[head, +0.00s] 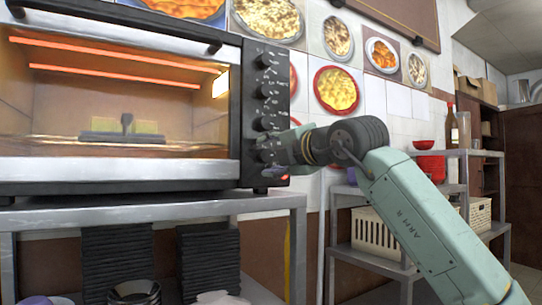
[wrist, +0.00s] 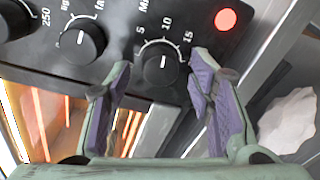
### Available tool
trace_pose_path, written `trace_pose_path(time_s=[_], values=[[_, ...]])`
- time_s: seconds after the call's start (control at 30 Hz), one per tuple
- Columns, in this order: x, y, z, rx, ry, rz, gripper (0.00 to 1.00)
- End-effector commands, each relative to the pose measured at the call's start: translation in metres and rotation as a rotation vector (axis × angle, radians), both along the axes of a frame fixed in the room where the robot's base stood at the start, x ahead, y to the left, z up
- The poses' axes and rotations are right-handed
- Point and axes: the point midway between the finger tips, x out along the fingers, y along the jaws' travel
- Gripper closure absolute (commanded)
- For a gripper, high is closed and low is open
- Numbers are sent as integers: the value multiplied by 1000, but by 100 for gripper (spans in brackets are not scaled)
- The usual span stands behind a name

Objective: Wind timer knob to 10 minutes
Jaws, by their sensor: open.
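The timer knob (wrist: 163,64) is a black round knob on the dark control panel, with 5, 10 and 15 marked around it. A short white line on its face points up in the picture, roughly toward the 10. My gripper (wrist: 162,74) is open, with one purple-padded finger on each side of the knob; I cannot tell whether either touches it. In the head view my gripper (head: 275,152) is at the lower part of the oven's knob column and hides part of it. The oven (head: 120,180) glows inside.
Another knob (wrist: 82,40) is close left of the gripper in the wrist view. A red light (wrist: 226,19) is on the panel's right. The oven stands on a metal table (head: 150,207). A shelf (head: 380,262) with a basket (head: 378,236) stands to the right.

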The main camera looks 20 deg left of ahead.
Motion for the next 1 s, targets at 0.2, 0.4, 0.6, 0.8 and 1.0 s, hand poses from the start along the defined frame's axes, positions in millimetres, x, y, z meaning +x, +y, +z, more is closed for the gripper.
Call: trace_pose_path(time_s=[0.2, 0.4, 0.6, 0.8, 1.0], values=[[-2, -4, 0, 0, 0, -1, 52], [-21, -29, 2, -1, -2, -4, 52], [-48, -64, 4, 0, 0, -4, 52], [-68, -86, 6, 0, -1, -2, 52], [-75, -94, 6, 0, 0, 0, 52]])
